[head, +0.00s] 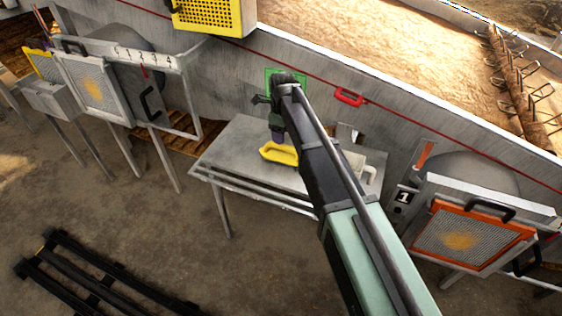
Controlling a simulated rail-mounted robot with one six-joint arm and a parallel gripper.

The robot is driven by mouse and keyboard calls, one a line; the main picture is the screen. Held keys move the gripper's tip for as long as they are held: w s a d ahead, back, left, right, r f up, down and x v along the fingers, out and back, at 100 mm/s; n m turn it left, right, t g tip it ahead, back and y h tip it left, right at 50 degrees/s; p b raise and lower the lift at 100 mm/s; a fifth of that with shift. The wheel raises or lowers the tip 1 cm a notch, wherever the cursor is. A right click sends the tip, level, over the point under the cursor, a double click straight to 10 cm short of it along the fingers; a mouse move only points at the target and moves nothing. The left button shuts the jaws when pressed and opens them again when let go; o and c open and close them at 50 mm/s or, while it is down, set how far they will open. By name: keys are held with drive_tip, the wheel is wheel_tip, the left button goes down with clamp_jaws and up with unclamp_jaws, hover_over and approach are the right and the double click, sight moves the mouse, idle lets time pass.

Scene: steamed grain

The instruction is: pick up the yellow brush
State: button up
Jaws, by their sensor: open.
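A yellow object that looks like the yellow brush (270,150) lies on the grey metal table (235,150), near the middle of its top. It is partly hidden behind my arm. My gripper (278,142) points down above and close to the brush, at the end of the arm reaching in from the lower right. The jaws are open and small in the picture. Their exact gap, and whether they touch the brush, cannot be made out.
A white container (367,172) stands on the table's right side, partly behind my arm. A red handle (349,97) and a green panel (270,75) are on the grey wall behind. Framed mesh stations stand left (90,85) and right (465,240). A black rack (75,270) lies on the floor.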

sight(282, 147)
wheel_tip(282, 147, down, 7)
drive_tip(key=b, duration=0.5)
drive_tip(key=shift+f+b, duration=0.15)
drive_tip(key=shift+b, duration=0.25)
drive_tip(key=shift+r, duration=0.25)
drive_tip(key=c, duration=1.1)
drive_tip(key=shift+o, duration=0.2)
drive_tip(key=shift+r+p, duration=0.1)
drive_tip(key=shift+p, duration=0.25)
wheel_tip(282, 147, up, 20)
drive_tip(key=p, duration=2)
clamp_jaws()
unclamp_jaws()
